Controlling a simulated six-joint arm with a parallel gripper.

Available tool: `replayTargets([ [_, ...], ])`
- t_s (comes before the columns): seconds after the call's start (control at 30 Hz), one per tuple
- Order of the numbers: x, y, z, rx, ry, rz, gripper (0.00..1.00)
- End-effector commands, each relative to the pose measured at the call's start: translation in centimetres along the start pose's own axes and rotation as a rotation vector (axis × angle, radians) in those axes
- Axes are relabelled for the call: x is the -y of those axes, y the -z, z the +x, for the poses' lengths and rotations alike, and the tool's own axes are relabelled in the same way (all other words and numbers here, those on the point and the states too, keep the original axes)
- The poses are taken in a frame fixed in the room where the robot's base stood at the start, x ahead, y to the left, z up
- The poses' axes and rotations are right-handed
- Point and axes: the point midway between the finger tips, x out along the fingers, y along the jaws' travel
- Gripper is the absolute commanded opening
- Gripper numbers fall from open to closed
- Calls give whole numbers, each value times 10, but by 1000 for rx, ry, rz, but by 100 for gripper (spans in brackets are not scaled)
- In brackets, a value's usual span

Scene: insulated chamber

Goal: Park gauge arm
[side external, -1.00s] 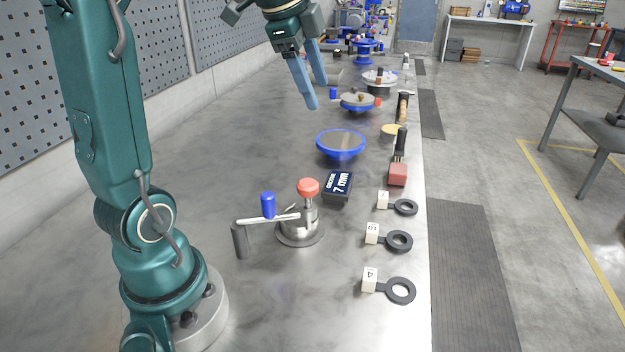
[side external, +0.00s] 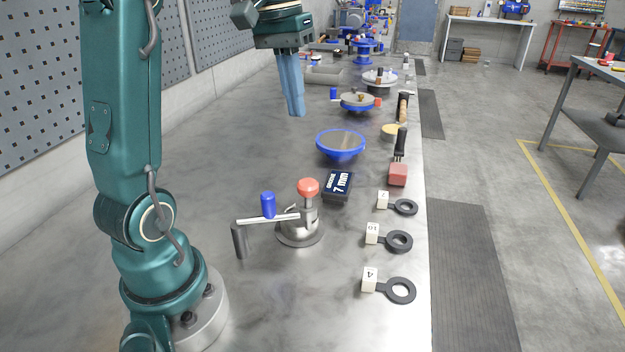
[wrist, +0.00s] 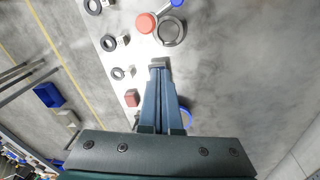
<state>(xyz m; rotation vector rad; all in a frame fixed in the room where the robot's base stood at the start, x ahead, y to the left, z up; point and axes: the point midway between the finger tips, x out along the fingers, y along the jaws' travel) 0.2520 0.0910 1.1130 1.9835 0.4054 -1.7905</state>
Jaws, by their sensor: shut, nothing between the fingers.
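The gauge (side external: 300,229) stands on the bench with a round metal base and a red knob (side external: 308,187) on its post. Its flat metal arm (side external: 268,219) reaches left from the post, with a blue upright handle (side external: 268,205) on it and a dark grey cylinder (side external: 239,240) at its outer end. My gripper (side external: 296,114) is shut and empty, high above the bench behind the gauge, pointing down. In the wrist view my gripper (wrist: 159,66) has its fingers together; the red knob (wrist: 146,23) and part of the blue handle (wrist: 177,3) show beyond it.
A dark display block reading "7 mm" (side external: 338,187) sits just behind the gauge. Black rings with white number tags (side external: 399,241) line the right edge. A blue-rimmed dish (side external: 341,146), a red block (side external: 398,174) and turntables (side external: 357,103) stand farther back. The bench left of the gauge is clear.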

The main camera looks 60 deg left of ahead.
Motion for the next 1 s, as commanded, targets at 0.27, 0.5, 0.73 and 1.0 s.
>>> replayTargets([
  [0.27, 25, -7, 16, 219, 44, -654, 0],
  [0.5, 39, -4, 29, 272, 52, -727, 0],
  [0.73, 37, -8, 45, 272, 52, -724, 0],
  [1.0, 36, -18, 78, 272, 52, -722, 0],
])
